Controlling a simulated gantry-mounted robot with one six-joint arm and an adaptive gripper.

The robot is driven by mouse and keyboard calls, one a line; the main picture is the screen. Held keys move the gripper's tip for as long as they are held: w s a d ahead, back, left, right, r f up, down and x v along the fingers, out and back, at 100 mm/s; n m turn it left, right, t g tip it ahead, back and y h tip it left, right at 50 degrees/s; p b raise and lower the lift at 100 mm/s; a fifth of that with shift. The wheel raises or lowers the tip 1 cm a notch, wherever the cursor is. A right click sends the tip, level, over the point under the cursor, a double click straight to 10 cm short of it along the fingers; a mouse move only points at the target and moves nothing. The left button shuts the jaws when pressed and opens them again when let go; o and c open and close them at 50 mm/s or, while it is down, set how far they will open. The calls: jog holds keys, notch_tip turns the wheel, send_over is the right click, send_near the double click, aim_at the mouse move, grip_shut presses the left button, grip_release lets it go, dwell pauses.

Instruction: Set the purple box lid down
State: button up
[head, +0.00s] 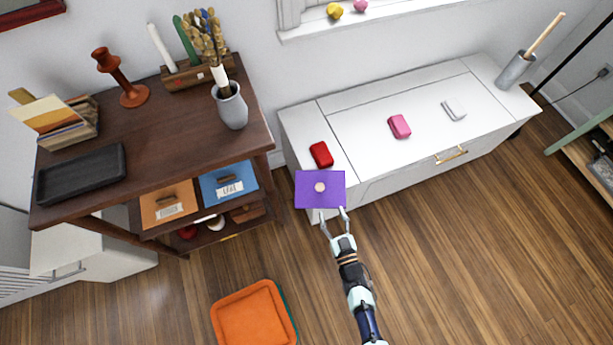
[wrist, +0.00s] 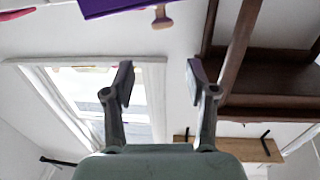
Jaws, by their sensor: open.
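The purple lid (head: 314,199) is a flat square with a small pale round knob, at the front left corner of the white cabinet in the head view. What lies directly beneath it is hidden. In the wrist view a strip of the purple lid (wrist: 112,7) and its wooden knob show at the top edge, beyond the fingertips. My gripper (head: 333,216) is at the lid's near edge in the head view, its fingers spread. In the wrist view my gripper (wrist: 159,78) is empty, and the knob is not between the fingers.
A red box (head: 321,154), a pink box (head: 400,126) and a white box (head: 454,110) sit on the white cabinet (head: 362,105), with clear top between them. A grey cylinder (head: 514,70) stands at its far right. A dark wooden shelf (head: 180,122) stands left.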

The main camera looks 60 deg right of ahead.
jog(key=w+a+r+y, duration=0.1)
jog(key=w+r, duration=0.5)
jog(key=w+a+r+n+y, duration=0.1)
jog(key=w+a+r, duration=0.1)
jog(key=w+r, duration=0.4)
jog(key=w+a+r+n+y, duration=0.1)
jog(key=w+a+r, duration=0.1)
jog(key=w+r, duration=0.4)
jog(key=shift+w+r, duration=0.2)
jog(key=shift+r, duration=0.3)
jog(key=shift+w+r, duration=0.2)
jog(key=shift+r, duration=0.3)
jog(key=w+a+r+n+y, duration=0.1)
jog(key=a+r+n+y, duration=0.25)
jog(key=a+r, duration=0.8)
jog(key=s+a+r+n+y, duration=0.1)
jog(key=s+a+r+y, duration=0.1)
jog(key=a, duration=0.4)
jog(key=s+a+r+n+g+y, duration=0.1)
jog(key=s+a+r+y, duration=0.1)
jog(key=s+a, duration=0.2)
jog(key=a, duration=0.2)
jog(key=shift+a+r, duration=0.3)
jog(key=shift+o, duration=0.5)
jog(key=shift+y, duration=0.25)
jog(key=shift+d, duration=0.1)
